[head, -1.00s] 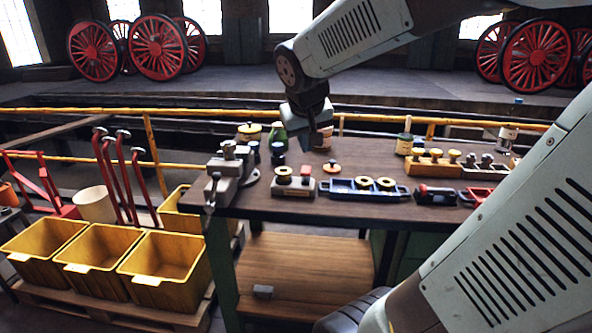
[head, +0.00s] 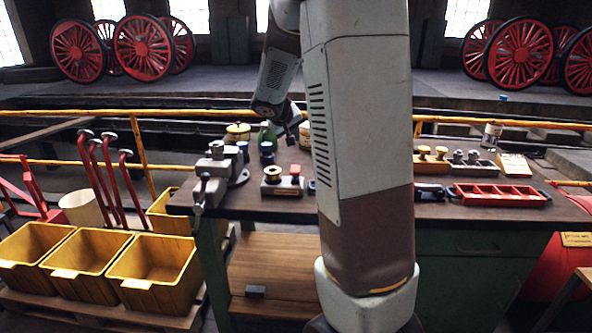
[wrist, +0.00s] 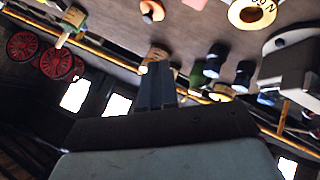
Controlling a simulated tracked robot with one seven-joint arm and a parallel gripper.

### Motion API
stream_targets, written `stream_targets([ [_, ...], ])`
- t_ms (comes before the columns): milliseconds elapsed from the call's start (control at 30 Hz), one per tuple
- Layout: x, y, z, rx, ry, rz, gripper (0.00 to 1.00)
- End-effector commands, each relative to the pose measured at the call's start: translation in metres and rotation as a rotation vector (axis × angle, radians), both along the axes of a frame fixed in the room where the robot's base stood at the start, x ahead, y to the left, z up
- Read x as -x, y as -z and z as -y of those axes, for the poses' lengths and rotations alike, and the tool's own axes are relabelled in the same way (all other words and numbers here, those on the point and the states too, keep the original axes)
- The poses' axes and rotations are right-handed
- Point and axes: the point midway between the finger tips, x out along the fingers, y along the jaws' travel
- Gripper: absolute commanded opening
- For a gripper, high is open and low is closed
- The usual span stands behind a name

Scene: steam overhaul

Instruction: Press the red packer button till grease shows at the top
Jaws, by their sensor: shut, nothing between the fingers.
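A grey block (head: 282,187) stands on the bench just right of the vise. It carries a pale brass ring (head: 272,173) and, beside it, a small red button (head: 295,170). I cannot make out any grease at this size. My gripper (head: 294,130) hangs above the back of the bench, above and behind the red button, apart from it. In the wrist view its fingers (wrist: 155,92) are together with nothing between them. That view is tilted and shows a yellow ring (wrist: 254,12) with dark lettering; the red button is not clear there.
A grey vise (head: 215,172) is left of the block. Dark blue jars (head: 267,152) and a green bottle (head: 266,133) stand behind. A red tray (head: 500,194) lies at the right. My arm hides the bench's middle. Yellow bins (head: 150,265) stand at lower left.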

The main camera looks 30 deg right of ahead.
Motion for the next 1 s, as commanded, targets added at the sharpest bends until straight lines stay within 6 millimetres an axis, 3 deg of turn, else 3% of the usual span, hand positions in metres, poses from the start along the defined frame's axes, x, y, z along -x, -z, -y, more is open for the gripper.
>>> stream_targets([
  [467, 0.0, 0.008, 0.0, 0.0, 0.002, -0.002, 0.0],
  [1000, 0.0, 0.068, 0.0, 0.001, 0.0, -0.003, 0.0],
])
